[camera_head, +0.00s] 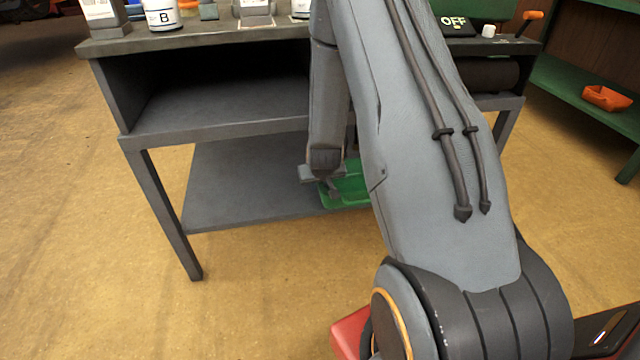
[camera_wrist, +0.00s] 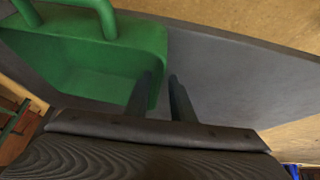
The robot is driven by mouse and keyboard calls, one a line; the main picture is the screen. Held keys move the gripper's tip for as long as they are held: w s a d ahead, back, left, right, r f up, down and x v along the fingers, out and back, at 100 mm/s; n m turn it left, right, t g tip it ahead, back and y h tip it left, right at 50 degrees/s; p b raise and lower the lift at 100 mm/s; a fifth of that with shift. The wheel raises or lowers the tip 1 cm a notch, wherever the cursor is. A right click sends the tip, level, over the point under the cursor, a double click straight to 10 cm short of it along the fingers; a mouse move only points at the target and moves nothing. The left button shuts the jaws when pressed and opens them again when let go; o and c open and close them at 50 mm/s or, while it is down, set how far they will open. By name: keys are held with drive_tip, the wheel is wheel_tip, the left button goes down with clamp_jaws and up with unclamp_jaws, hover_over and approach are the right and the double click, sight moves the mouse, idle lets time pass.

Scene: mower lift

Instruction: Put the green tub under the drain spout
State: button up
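The green tub (camera_head: 352,182) sits on the lower shelf of the bench, partly hidden behind my arm. In the wrist view the tub (camera_wrist: 90,80) fills the upper left, with a green handle bar across its top. My gripper (camera_head: 325,183) is low at the tub's left side in the head view. In the wrist view its two dark fingers (camera_wrist: 160,80) stand apart at the tub's right edge. One finger overlaps the tub and the other is over the grey shelf. I cannot tell whether they touch the tub. I cannot make out a drain spout in either view.
The lower shelf (camera_head: 240,190) is bare left of the tub. A green shelf unit (camera_head: 565,85) with an orange tray (camera_head: 606,98) stands right.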

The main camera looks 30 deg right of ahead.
drive_tip(key=p+v, duration=0.4)
drive_tip(key=v, duration=0.8)
drive_tip(key=s+a+r+n+g+y, duration=0.1)
drive_tip(key=s+a+r, duration=0.15)
drive_tip(key=a, duration=0.55)
drive_tip(key=s+a+r+n+y, duration=0.15)
drive_tip(key=a+r, duration=0.25)
drive_tip(key=a, duration=0.4)
drive_tip(key=s+a+r+n+g+y, duration=0.1)
drive_tip(key=s+a+r+n, duration=0.15)
drive_tip(key=a, duration=0.55)
drive_tip(key=s+a+r+n+g, duration=0.1)
drive_tip(key=s+a+r, duration=0.2)
drive_tip(key=s, duration=0.5)
drive_tip(key=s+a+r+n+g, duration=0.1)
drive_tip(key=s+a+r+n, duration=0.1)
drive_tip(key=s+a, duration=0.3)
drive_tip(key=s+a+r+n+g, duration=0.1)
drive_tip(key=s+a+r, duration=0.3)
drive_tip(key=s, duration=0.7)
drive_tip(key=shift+s+r+n+g, duration=0.3)
drive_tip(key=shift+s+r+g, duration=0.05)
drive_tip(key=shift+r+g, duration=0.2)
